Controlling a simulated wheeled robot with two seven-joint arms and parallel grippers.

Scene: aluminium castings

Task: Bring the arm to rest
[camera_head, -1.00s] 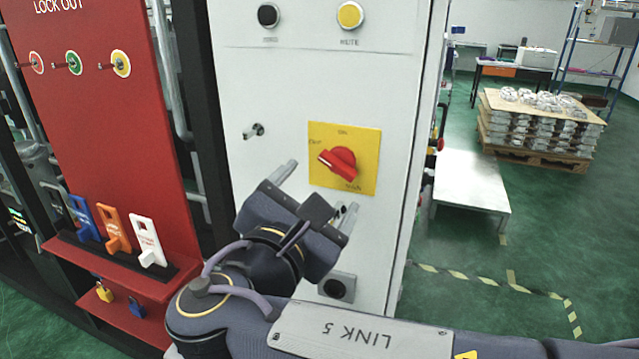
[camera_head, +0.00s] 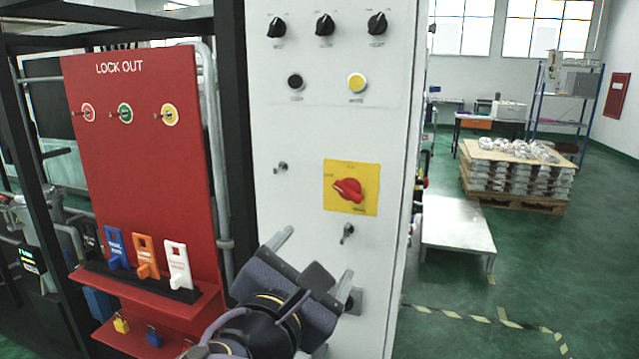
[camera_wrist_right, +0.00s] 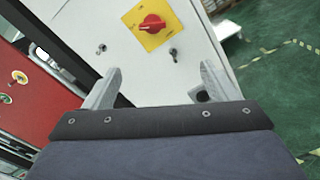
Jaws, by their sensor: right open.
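My right gripper (camera_head: 311,262) is open and empty, low in front of the white control cabinet (camera_head: 300,140). Its two fingers are spread apart and also show in the right wrist view (camera_wrist_right: 158,88), with the cabinet face between and beyond them. The red rotary switch (camera_head: 348,190) on its yellow plate (camera_head: 367,203) is above and to the right of the gripper, apart from it. In the right wrist view the red switch (camera_wrist_right: 152,25) is beyond the fingertips. My left gripper is not in view.
A red lockout board (camera_head: 140,180) stands left of the cabinet, with blue, orange and white tags (camera_head: 179,265) on its shelf and small padlocks below. At right are a low white platform (camera_head: 458,225), a pallet of castings (camera_head: 515,180) and open green floor.

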